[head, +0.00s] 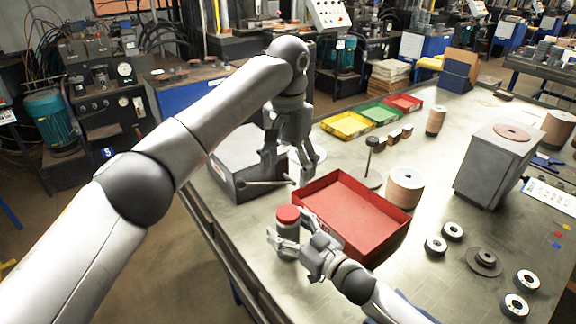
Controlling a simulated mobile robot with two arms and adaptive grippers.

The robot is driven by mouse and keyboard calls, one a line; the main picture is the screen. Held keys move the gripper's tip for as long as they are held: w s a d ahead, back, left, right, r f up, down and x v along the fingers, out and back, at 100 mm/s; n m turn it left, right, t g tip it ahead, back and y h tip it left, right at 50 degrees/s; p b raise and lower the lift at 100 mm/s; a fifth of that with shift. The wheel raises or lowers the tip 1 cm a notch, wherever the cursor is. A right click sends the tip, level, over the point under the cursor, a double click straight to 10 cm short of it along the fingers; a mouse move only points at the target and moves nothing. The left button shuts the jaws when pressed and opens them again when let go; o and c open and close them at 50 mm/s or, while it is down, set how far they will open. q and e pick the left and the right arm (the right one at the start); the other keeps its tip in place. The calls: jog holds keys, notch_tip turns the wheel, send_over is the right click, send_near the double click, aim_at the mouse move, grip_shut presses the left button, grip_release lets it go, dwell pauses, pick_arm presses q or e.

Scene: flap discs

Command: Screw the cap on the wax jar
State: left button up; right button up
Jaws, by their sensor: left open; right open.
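The wax jar (286,240) is a small grey cylinder standing upright near the table's left edge, in front of the red tray. A red cap (288,214) sits on top of it; I cannot tell how tightly it is seated. My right gripper (287,230) is open, with its fingers around the jar's body, one on each side. Whether they touch it is unclear. My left gripper (291,167) is open and points down behind and above the jar, beside the grey box. Nothing shows between its fingers.
A red tray (380,232) lies right of the jar. A grey box with a lever (232,168) stands behind it at the table edge. Abrasive rolls (404,188), a grey metal block (480,170) and several ring discs (452,231) lie further right. Yellow, green and red bins (347,127) are behind.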

jog(key=v, duration=1.1)
jog(key=shift+s+d, duration=0.1)
jog(key=shift+d, duration=0.1)
jog(key=shift+s+d, duration=0.2)
